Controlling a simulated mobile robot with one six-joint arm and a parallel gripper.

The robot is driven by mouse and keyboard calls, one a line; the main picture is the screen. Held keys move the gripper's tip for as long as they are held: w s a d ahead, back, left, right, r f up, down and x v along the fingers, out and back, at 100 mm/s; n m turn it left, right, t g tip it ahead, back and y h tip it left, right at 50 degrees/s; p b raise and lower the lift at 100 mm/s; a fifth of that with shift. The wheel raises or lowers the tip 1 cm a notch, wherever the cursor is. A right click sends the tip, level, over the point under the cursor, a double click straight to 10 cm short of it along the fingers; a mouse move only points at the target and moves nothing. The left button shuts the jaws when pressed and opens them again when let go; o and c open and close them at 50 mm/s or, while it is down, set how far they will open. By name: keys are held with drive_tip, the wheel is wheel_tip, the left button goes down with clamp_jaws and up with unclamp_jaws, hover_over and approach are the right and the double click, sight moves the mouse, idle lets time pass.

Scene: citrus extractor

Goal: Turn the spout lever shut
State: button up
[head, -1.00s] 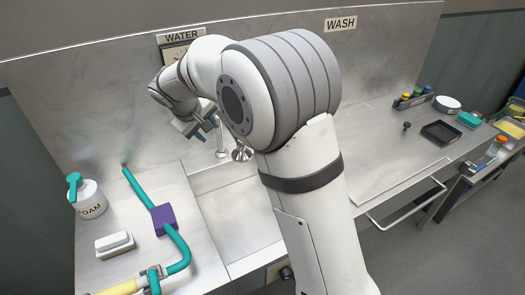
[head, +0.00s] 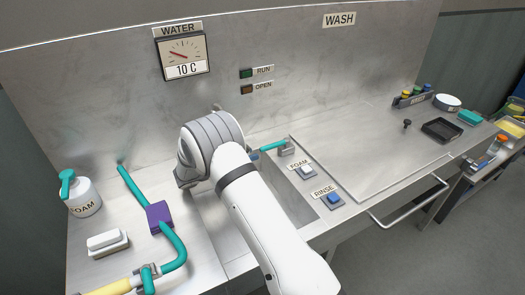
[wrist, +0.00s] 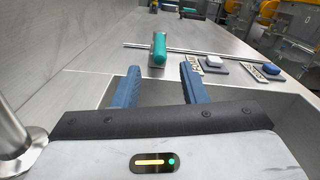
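A teal lever (head: 273,146) on a grey mount, which looks like the spout lever, stands at the back of the basin, right of my arm in the head view. In the wrist view its teal grip (wrist: 160,50) points toward the camera, ahead of my gripper and between the lines of its fingers. My gripper (wrist: 159,78) is open and empty, with two blue fingers apart. The lever appears beyond the fingertips, not touched. In the head view my arm hides most of the gripper.
Foam (head: 305,170) and rinse (head: 333,198) buttons sit right of the basin. A chrome fitting (wrist: 12,135) is close on the left in the wrist view. A water dial (head: 183,55) and RUN (head: 247,73) and OPEN (head: 247,89) lamps are on the back wall.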

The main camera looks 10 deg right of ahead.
sight(264, 150)
drive_tip(key=p+x, duration=0.1)
drive_tip(key=x, duration=0.5)
drive_tip(key=shift+d, duration=0.25)
clamp_jaws()
idle(0.3)
